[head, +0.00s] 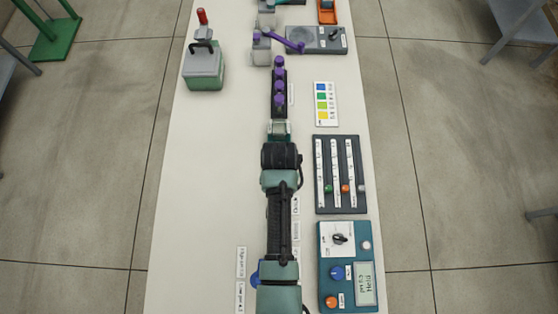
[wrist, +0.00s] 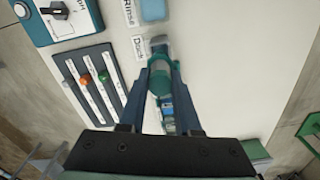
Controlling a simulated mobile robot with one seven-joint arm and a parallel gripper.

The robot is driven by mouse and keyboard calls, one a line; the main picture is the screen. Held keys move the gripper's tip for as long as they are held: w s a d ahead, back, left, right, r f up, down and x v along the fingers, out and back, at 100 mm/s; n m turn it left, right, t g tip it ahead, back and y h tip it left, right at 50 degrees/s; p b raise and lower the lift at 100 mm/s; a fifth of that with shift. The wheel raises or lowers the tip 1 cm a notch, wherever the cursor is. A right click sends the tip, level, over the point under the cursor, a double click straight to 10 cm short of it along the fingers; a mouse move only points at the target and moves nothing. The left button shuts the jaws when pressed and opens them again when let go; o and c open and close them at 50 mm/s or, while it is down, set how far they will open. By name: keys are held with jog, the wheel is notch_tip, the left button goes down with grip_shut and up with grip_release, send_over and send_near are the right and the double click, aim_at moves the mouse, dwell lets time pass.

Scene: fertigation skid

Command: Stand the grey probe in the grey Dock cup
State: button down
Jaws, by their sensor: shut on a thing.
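My gripper (wrist: 162,64) is in the middle of the wrist view, its two dark blue fingers closing toward their tips. It is shut on a narrow thing, which I take for the grey probe (wrist: 160,83). That thing looks teal-grey between the fingers, and its lower end is hidden. The Dock label (wrist: 139,47) lies just left of and beyond the fingertips. A small grey cup (wrist: 158,42) stands beside that label, close to the fingertips and partly covered. I cannot tell whether the probe touches the cup. In the head view my arm hides the cup and the probe.
A Rinse label (wrist: 130,12) and a blue item (wrist: 153,10) lie beyond the Dock. A slider board (head: 341,174) and a teal meter (head: 347,266) stand on the right. The bench's left middle is clear.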

jog(key=shift+w+f+b, duration=0.1)
jog(key=shift+f+b, duration=1.65)
jog(key=shift+f, duration=1.25)
jog(key=c, duration=0.5)
grip_release()
jog(key=shift+r, duration=0.1)
notch_tip(320, 180, up, 7)
jog(key=p, duration=0.7)
